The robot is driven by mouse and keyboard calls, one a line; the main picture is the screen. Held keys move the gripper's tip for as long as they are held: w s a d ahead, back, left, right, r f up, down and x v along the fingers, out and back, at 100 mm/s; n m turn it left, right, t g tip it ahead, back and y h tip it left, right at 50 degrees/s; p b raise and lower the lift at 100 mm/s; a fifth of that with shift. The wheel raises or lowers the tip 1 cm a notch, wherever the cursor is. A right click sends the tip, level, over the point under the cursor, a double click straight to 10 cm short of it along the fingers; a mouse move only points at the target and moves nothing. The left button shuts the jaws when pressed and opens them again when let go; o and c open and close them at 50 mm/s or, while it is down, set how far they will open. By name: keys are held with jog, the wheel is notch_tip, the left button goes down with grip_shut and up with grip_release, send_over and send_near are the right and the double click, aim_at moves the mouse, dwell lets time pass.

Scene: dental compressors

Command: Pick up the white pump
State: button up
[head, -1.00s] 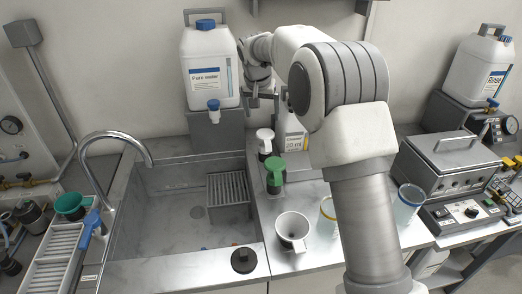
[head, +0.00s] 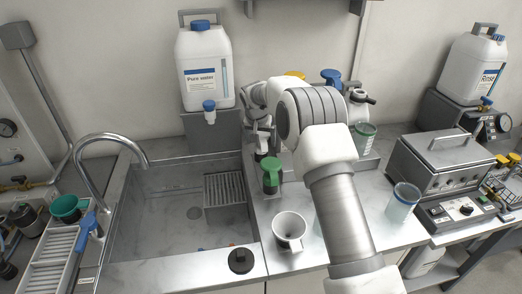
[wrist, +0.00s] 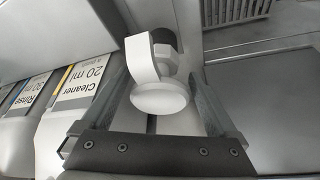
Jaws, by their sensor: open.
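The white pump (wrist: 160,98) has a round flat top and a curved spout, with a dark collar beneath. In the wrist view it stands between the two fingers of my gripper (wrist: 160,74), with a visible gap on each side. My gripper is open.
A green pump (head: 271,173) stands just in front of my gripper. A white funnel (head: 289,228) is nearer. The sink (head: 160,215) lies left, and the Pure water canister (head: 205,68) behind. The Cleaner bottle (wrist: 75,100) is close to the left finger.

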jog(key=shift+x, duration=1.4)
jog(key=shift+c, duration=0.2)
jog(key=c, duration=1.1)
